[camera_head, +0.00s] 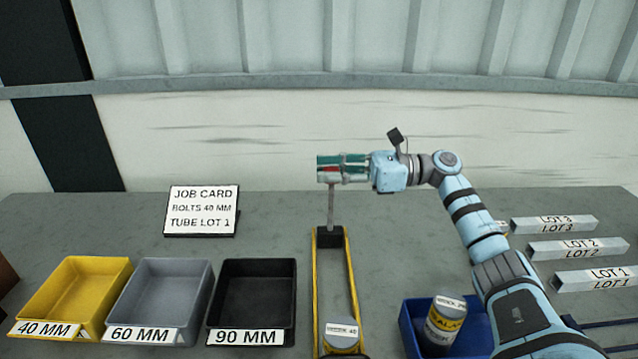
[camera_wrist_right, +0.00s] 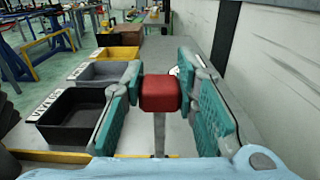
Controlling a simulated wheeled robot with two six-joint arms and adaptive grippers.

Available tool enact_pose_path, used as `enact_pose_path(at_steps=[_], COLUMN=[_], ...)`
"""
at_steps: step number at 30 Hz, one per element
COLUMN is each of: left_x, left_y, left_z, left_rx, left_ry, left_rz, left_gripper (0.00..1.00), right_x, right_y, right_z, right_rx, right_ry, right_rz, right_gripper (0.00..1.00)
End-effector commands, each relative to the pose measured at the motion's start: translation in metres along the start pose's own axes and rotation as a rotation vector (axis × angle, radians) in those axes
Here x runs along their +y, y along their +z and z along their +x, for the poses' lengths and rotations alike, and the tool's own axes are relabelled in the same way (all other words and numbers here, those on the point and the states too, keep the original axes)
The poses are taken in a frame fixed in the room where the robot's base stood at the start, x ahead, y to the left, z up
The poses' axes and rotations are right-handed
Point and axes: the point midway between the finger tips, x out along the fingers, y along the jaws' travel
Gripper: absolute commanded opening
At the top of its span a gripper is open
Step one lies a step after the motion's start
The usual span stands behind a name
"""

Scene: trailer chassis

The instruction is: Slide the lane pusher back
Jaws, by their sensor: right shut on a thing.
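The lane pusher has a red knob (camera_wrist_right: 161,93) on a thin grey post (camera_head: 331,208). The post rises from a black block (camera_head: 329,238) at the far end of a yellow-edged lane (camera_head: 351,285). My right gripper (camera_head: 330,168) is shut on the red knob, its teal fingers on either side of it. In the head view the fingers mostly hide the knob. A can (camera_head: 342,334) stands at the near end of the lane, well apart from the block. My left gripper is not in view.
Left of the lane stand a yellow bin (camera_head: 108,303), a grey bin (camera_head: 203,305) and a black bin (camera_head: 289,310). A job card (camera_head: 201,211) stands behind them. Right are a blue crate (camera_head: 410,335) with a can (camera_head: 444,321) and labelled lot tubes (camera_head: 577,248).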

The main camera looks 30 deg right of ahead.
Motion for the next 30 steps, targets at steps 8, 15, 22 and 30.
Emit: enact_pose_path(at_steps=[8, 15, 22, 30], left_x=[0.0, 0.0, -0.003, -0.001], left_y=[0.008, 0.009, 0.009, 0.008], left_z=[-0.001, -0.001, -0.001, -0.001], left_rx=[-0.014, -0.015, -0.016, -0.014], left_ry=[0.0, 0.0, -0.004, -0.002], left_rz=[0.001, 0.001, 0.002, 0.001], left_gripper=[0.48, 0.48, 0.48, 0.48], right_x=[-0.002, -0.002, -0.002, -0.003], right_y=[0.003, 0.002, 0.002, 0.001], right_z=[0.004, 0.004, 0.003, -0.051], right_rx=[-0.003, -0.003, -0.002, 0.002], right_ry=[0.0, 0.003, 0.003, -0.003], right_rz=[-0.001, -0.001, -0.001, 0.002], right_gripper=[0.0, 0.48, 0.48, 0.48])
